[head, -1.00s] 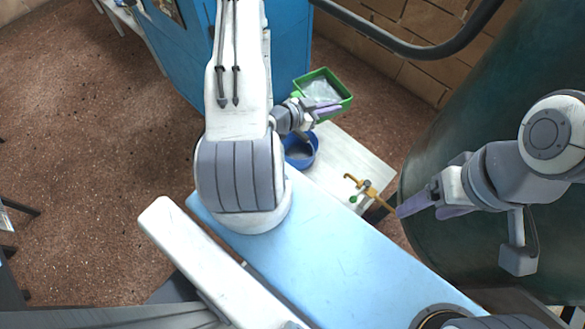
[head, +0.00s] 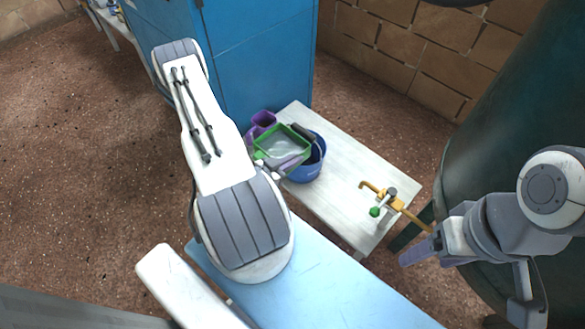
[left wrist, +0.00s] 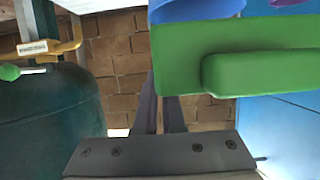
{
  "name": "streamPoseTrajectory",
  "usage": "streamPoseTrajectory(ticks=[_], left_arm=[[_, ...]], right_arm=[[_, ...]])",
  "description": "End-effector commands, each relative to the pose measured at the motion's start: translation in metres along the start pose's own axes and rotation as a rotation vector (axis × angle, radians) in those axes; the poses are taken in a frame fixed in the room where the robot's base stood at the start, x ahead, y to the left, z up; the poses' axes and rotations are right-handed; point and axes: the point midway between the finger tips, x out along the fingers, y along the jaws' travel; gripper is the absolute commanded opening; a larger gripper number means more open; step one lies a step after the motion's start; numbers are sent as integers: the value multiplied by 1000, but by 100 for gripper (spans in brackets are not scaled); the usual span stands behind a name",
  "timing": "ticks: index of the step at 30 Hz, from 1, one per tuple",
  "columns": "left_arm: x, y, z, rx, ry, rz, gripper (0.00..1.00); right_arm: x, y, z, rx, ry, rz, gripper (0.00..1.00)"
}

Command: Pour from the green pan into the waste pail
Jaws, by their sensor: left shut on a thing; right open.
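The green pan (head: 302,131) has pale grey contents and overlaps the near left part of the blue pail (head: 309,172) in the head view. I take this pail as the waste pail. Its dark inside shows only at the right, and the height gap between pan and pail cannot be told. My left gripper (head: 284,168) is shut on the pan at its near side. In the left wrist view the green pan (left wrist: 180,58) fills the upper right, with the fingers (left wrist: 160,112) below it and the blue pail (left wrist: 195,9) at the top. My right gripper (head: 425,250) is open and empty at right.
A white table (head: 345,165) carries the pail, with bare room to its right. A purple container (head: 263,119) stands behind the pan.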

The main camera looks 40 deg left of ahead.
Motion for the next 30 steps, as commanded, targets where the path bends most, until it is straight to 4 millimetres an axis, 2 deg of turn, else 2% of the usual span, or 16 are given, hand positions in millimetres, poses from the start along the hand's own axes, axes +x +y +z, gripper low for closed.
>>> streamPoseTrajectory(ticks=[5,16,18,25,26,30], left_arm=[[3,-1,12,-1,1,-5,0],[17,0,48,0,1,-4,0],[12,0,31,3,-36,0,0],[10,0,21,4,-163,3,0],[12,0,29,0,-158,-1,0],[12,0,31,0,-156,-1,0]], right_arm=[[11,1,0,0,1,0,70],[49,4,3,0,0,0,70],[28,2,2,0,-1,0,70],[0,0,0,0,1,0,70],[8,1,0,0,1,0,70],[10,1,1,0,0,0,70]])
